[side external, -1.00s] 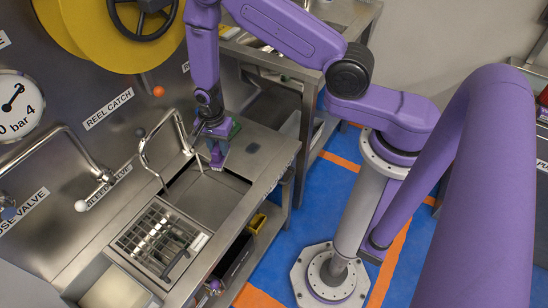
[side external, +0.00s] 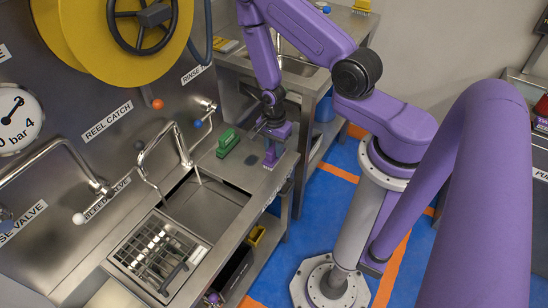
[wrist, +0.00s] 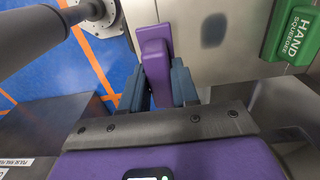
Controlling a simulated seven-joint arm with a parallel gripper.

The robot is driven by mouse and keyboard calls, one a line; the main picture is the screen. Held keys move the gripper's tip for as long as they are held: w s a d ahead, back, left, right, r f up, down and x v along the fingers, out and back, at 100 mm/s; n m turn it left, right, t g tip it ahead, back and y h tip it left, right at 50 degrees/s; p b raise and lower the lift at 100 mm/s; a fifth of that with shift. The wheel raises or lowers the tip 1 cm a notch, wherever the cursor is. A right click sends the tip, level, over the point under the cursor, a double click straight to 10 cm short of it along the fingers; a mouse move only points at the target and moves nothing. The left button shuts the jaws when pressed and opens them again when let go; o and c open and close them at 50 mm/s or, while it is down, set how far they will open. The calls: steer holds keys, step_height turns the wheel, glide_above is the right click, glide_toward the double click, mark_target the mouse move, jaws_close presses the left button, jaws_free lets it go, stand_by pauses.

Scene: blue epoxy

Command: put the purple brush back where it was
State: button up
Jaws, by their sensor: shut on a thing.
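My gripper (side external: 272,129) is shut on the purple brush (side external: 271,157) and holds it upright over the right end of the steel counter, near its front edge. Whether the brush touches the counter is hard to tell. In the wrist view the brush (wrist: 155,62) sits between the two dark blue-grey fingers of my gripper (wrist: 158,85).
A green hand squeegee (side external: 228,142) lies on the counter left of the brush. A dark oval mark (side external: 251,158) is on the bare steel between them. The sink basin (side external: 205,208), a bent faucet (side external: 150,150) and a wire rack (side external: 156,248) are farther left.

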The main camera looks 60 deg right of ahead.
mark_target(274, 156)
steer(key=shift+f, duration=2.05)
steer(key=shift+f, duration=0.15)
steer(key=o, duration=1)
